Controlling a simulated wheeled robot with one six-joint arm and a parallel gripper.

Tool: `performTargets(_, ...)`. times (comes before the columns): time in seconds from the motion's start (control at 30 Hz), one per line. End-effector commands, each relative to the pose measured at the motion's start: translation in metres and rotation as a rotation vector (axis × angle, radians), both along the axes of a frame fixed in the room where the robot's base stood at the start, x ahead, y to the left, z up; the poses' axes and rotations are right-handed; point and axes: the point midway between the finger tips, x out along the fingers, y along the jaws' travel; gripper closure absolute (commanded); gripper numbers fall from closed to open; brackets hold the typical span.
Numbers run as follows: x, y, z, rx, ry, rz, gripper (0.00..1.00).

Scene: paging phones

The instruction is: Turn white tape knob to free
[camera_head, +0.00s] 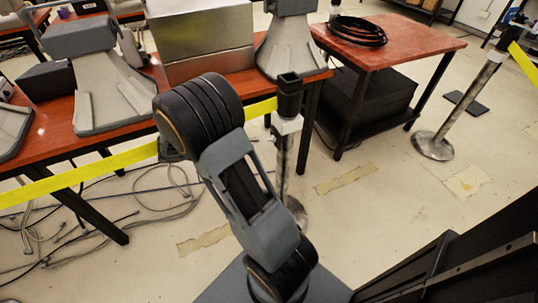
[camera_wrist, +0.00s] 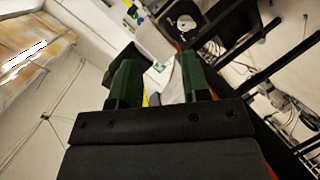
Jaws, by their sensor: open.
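A tape post stands just beyond my arm in the head view, with a black top (camera_head: 289,95) and a white collar (camera_head: 286,126) below it. Yellow tape (camera_head: 80,178) runs from it to the left, past my arm. I cannot tell which part of the white collar is the knob or how it is turned. My gripper (camera_wrist: 161,68) is open in the wrist view, with two green fingers apart. A whitish part (camera_wrist: 166,78) and a bit of yellow show between the fingers, with a dark block behind the left finger. In the head view my arm hides the gripper.
A red-topped table (camera_head: 130,95) with grey devices and a metal box (camera_head: 200,35) stands behind the tape. A smaller red table (camera_head: 400,38) holds a black cable coil. Another tape post (camera_head: 434,146) stands at the right. Cables lie on the left floor.

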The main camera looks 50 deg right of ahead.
Motion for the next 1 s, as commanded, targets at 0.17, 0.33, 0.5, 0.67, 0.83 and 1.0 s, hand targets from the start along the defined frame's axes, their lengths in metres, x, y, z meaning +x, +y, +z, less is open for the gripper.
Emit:
performTargets(0.17,0.024,-0.013,-0.051,-0.264,-0.064,0.024,0.57)
performTargets(0.33,0.033,-0.020,-0.063,-0.375,-0.108,0.050,0.57)
performTargets(0.5,0.026,-0.041,-0.064,-0.393,-0.117,0.053,0.57)
performTargets(0.67,0.014,-0.070,-0.064,-0.391,-0.117,0.052,0.57)
performTargets(0.83,0.002,-0.099,-0.064,-0.390,-0.116,0.053,0.57)
performTargets(1.0,-0.008,-0.122,-0.063,-0.390,-0.117,0.054,0.57)
